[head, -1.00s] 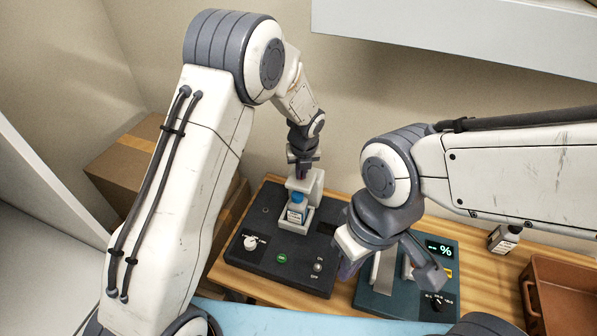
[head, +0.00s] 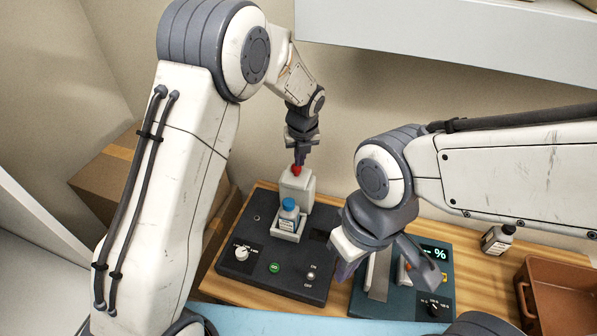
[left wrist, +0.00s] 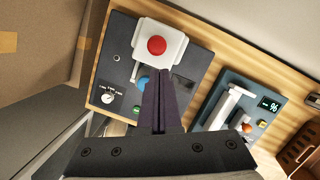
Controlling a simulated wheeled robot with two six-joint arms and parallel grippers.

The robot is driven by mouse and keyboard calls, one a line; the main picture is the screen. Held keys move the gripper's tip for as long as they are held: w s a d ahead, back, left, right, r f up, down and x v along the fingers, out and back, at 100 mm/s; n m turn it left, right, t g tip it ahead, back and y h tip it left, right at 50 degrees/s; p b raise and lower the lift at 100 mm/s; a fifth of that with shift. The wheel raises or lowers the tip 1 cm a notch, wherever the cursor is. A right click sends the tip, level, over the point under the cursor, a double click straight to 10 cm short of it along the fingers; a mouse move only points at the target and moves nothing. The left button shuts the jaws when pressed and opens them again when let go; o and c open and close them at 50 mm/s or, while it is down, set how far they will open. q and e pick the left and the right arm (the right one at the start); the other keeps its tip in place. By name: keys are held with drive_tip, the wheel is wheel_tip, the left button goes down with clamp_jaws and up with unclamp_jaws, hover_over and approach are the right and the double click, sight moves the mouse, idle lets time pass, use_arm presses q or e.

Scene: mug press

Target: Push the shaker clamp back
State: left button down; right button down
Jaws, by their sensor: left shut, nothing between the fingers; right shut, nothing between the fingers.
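The shaker (head: 262,262) is a dark box with a dial, a green button and a switch. Its white clamp (head: 297,188) with a red knob (head: 296,170) stands at the back, behind a blue-capped bottle (head: 289,215) in a white holder. The left wrist view shows the clamp (left wrist: 178,45), the red knob (left wrist: 157,45) and part of the blue cap (left wrist: 143,82). My left gripper (head: 299,160) is shut and empty, right by the red knob; whether it touches is unclear. My right gripper (head: 345,272) is shut and empty over the teal device's left side.
A teal device (head: 400,300) with a % display stands right of the shaker, partly hidden by my right arm. A cardboard box (head: 105,185) is at left. A white shelf hangs above.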

use_arm(q)
drive_tip(key=shift+b+v, duration=0.55)
drive_tip(key=shift+v, duration=2.1)
